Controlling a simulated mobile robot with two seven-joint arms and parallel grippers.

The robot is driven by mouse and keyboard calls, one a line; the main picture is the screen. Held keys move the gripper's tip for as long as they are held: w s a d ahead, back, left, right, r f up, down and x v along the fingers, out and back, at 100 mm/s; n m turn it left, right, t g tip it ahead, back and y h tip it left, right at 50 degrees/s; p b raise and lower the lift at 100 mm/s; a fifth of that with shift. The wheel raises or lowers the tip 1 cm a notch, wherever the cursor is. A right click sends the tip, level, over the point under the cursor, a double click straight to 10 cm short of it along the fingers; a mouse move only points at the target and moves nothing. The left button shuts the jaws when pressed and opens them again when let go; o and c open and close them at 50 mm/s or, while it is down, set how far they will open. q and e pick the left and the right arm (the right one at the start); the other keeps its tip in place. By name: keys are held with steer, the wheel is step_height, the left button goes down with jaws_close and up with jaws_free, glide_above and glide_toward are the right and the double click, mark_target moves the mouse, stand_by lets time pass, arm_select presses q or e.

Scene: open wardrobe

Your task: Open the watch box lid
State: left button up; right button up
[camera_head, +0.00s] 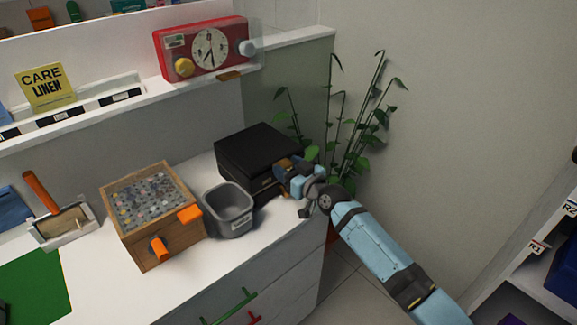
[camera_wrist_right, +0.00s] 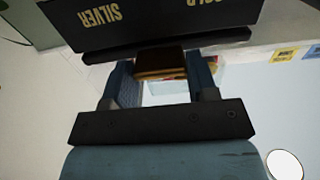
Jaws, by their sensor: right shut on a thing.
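The black watch box (camera_head: 257,150) stands at the back right of the white counter, against the wall. Its lid looks flat and closed in the head view. In the wrist view the box's dark front (camera_wrist_right: 150,22) shows gold words, SILVER and part of GOLD, upside down. My right gripper (camera_head: 284,172) is at the front right edge of the box. In the wrist view my right gripper (camera_wrist_right: 160,85) is shut on a small brown tab (camera_wrist_right: 160,62) by the box's dark edge. The fingers partly hide the tab. My left gripper is not in view.
A grey bin (camera_head: 228,212) stands just in front of the box. A plant (camera_head: 365,130) stands behind my right arm.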

steer(key=r+p, duration=0.2)
steer(key=p, duration=0.1)
steer(key=r+g+h+p, duration=0.1)
steer(key=r+p, duration=0.1)
steer(key=p, duration=0.2)
steer(key=w+r+g+p, duration=0.1)
steer(key=r+p, duration=0.1)
steer(key=p, duration=0.1)
steer(key=shift+a+r+p, duration=0.3)
steer(key=shift+a+r, duration=0.05)
steer(key=r, duration=0.1)
steer(key=w+a+r+p, duration=0.1)
steer(key=r, duration=0.1)
steer(key=w+r, duration=0.1)
steer(key=r, duration=0.1)
steer(key=shift+a+p, duration=0.25)
steer(key=shift+p, duration=0.05)
steer(key=shift+w+a+r, duration=0.2)
steer(key=shift+w+r, duration=0.1)
steer(key=shift+r, duration=0.15)
steer(key=shift+w+a+r, duration=0.15)
steer(key=shift+w+r, duration=0.1)
steer(key=shift+r, duration=0.15)
steer(key=o, duration=1.3)
steer(key=shift+f, duration=0.1)
steer(key=b+v, duration=0.1)
steer(key=v, duration=1.2)
steer(key=shift+s+r+b, duration=0.3)
steer(key=shift+s+r, duration=0.1)
